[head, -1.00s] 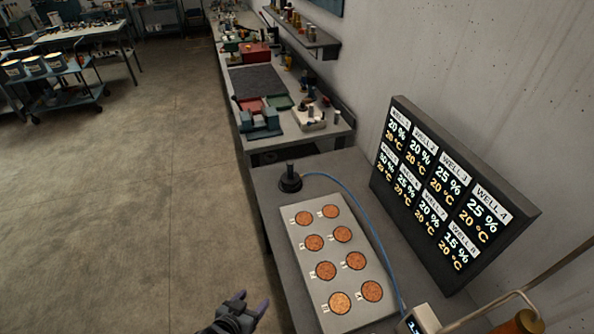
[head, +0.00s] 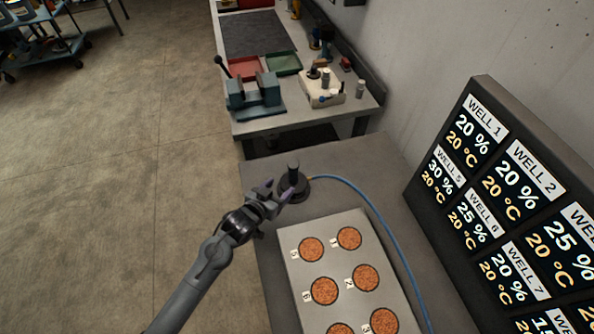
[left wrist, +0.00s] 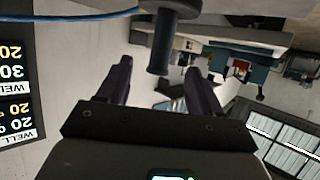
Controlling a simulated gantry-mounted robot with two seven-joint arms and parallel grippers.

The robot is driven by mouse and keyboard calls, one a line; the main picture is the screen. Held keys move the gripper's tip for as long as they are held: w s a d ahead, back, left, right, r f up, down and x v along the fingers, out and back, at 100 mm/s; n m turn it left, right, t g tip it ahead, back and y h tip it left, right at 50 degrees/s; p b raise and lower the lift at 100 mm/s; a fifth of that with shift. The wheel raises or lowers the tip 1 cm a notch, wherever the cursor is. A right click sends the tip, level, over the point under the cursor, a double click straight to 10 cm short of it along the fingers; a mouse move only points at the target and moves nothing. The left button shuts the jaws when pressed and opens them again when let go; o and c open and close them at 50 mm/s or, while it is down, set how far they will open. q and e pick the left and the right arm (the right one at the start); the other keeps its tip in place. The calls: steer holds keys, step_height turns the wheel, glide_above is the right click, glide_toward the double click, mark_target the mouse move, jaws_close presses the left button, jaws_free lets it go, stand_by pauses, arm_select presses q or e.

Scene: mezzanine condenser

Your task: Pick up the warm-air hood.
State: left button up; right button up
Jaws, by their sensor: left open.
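The warm-air hood (head: 295,190) is a dark round piece with an upright post-like handle, standing on the grey bench at the far end of the well plate. A blue hose runs from it. My left gripper (head: 278,190) is open, right beside the hood on its left in the head view. In the left wrist view the hood's handle (left wrist: 160,47) shows between and just beyond the two open fingers (left wrist: 157,68), not gripped. Whether a finger touches it I cannot tell. The right gripper is not in view.
The pale plate (head: 322,268) with several round wells of orange-brown grains lies nearer on the bench. The blue hose (head: 372,208) curves along its right. A dark display board (head: 480,185) stands at the right. A second bench beyond holds a vise (head: 254,95).

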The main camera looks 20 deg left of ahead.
mark_target(291, 172)
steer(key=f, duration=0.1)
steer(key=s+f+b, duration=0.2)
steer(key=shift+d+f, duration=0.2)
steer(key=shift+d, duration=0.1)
arm_select(q)
steer(key=shift+t, duration=0.4)
steer(key=x, duration=0.3)
steer(key=r+x, duration=0.1)
steer(key=x, duration=0.2)
steer(key=shift+w+r+b, duration=0.1)
steer(key=shift+w+b, duration=0.2)
steer(key=shift+b, duration=0.05)
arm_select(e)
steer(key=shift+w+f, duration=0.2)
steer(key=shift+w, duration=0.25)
arm_select(q)
steer(key=shift+f+b+x, duration=0.2)
steer(key=shift+b+x, duration=0.05)
steer(key=shift+x, duration=1.25)
steer(key=shift+f+b+x, duration=0.2)
steer(key=shift+x, duration=1.35)
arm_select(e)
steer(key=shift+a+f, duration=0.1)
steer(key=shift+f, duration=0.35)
arm_select(q)
steer(key=shift+s+a, duration=0.1)
jaws_close()
steer(key=shift+r, duration=0.1)
